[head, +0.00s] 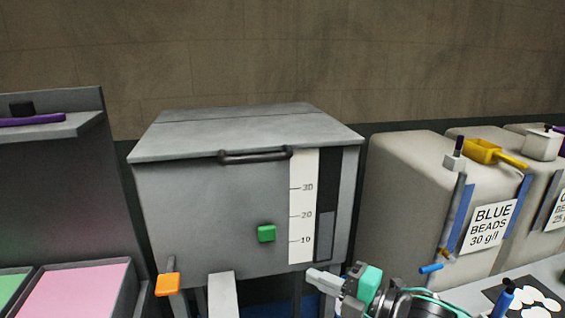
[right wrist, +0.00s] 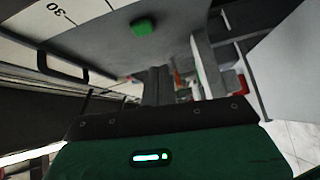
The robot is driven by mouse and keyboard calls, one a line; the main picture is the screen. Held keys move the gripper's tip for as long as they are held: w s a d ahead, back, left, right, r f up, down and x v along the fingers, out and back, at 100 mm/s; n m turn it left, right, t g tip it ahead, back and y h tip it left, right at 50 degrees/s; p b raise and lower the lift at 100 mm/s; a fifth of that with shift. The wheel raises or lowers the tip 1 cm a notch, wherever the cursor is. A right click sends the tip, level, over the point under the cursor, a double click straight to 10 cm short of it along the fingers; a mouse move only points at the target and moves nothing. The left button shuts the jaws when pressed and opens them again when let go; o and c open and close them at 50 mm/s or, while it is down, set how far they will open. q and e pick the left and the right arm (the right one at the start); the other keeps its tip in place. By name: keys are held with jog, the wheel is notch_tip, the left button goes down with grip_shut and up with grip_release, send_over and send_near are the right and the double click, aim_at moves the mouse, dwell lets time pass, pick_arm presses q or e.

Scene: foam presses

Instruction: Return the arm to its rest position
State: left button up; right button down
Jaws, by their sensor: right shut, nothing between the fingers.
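My right gripper (head: 322,280) is at the bottom middle of the head view, in front of the lower right part of a grey press box. Its fingers are shut with nothing between them. In the right wrist view the two dark fingers (right wrist: 157,86) lie side by side, with the green button (right wrist: 143,27) beyond them. The grey press (head: 200,215) has a closed lid with a dark handle, a green button (head: 266,233) and a scale marked 10, 20, 30. The fingers appear apart from the press. My left gripper is not in view.
An orange-handled lever (head: 167,284) is at the press's lower left. Beige bins stand at right, one labelled BLUE BEADS (head: 491,228), with a yellow scoop (head: 484,151) on top. A pink panel (head: 85,291) is at lower left. A blue-handled tap (head: 431,268) juts out near my right arm.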

jog(key=s+d+f+m+h, duration=0.2)
jog(key=s+f+m+h, duration=0.15)
jog(key=f+m, duration=0.45)
jog(key=s+d+f+m+h, duration=0.25)
jog(key=f+m+h, duration=0.25)
jog(key=f+m, duration=0.25)
jog(key=s+d+f+m+g+h, duration=0.3)
jog(key=s+d+f+m+g, duration=0.15)
jog(key=s+f, duration=0.35)
jog(key=s+d+f+m+g+h, duration=0.3)
jog(key=s+d+f+m, duration=0.3)
jog(key=s, duration=0.4)
notch_tip(320, 180, down, 32)
jog(key=s+r, duration=0.1)
jog(key=s+d+f+n+g, duration=0.1)
jog(key=s+d+f+g, duration=0.1)
jog(key=s+f, duration=1.6)
jog(key=shift+s+d+f, duration=0.3)
jog(key=shift+s+f, duration=0.1)
jog(key=shift+f, duration=0.1)
